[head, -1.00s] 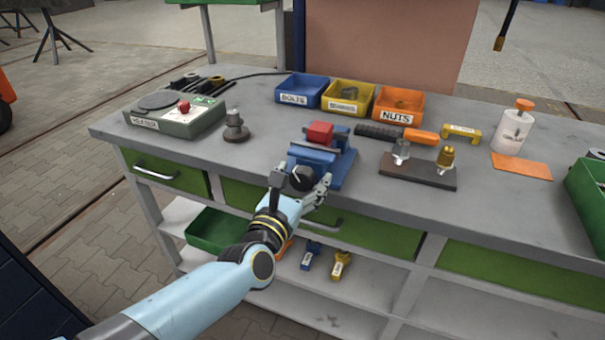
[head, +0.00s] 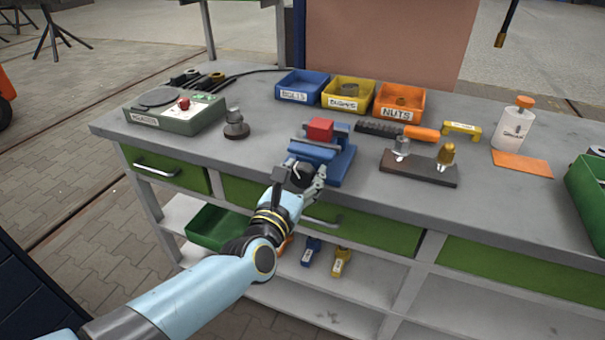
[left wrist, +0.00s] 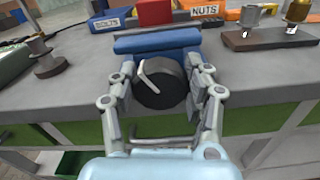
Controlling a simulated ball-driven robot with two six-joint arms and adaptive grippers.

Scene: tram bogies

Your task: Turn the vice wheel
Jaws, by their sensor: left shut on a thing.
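The blue vice (head: 337,163) stands at the front edge of the bench with a red block (head: 320,129) between its jaws. Its black wheel (head: 300,176) with a pale pointer line faces the front; the wheel also shows in the left wrist view (left wrist: 162,88). My left gripper (head: 303,177) is shut on the wheel, one finger on each side of it. In the left wrist view the pointer line runs from upper left down to the right. My right gripper is not in view.
Blue, yellow and orange bins (head: 398,101) stand behind the vice. A grey-green box with a red button (head: 178,112) and a metal part (head: 236,126) are to the left. A dark block with two fittings (head: 418,167) is to the right.

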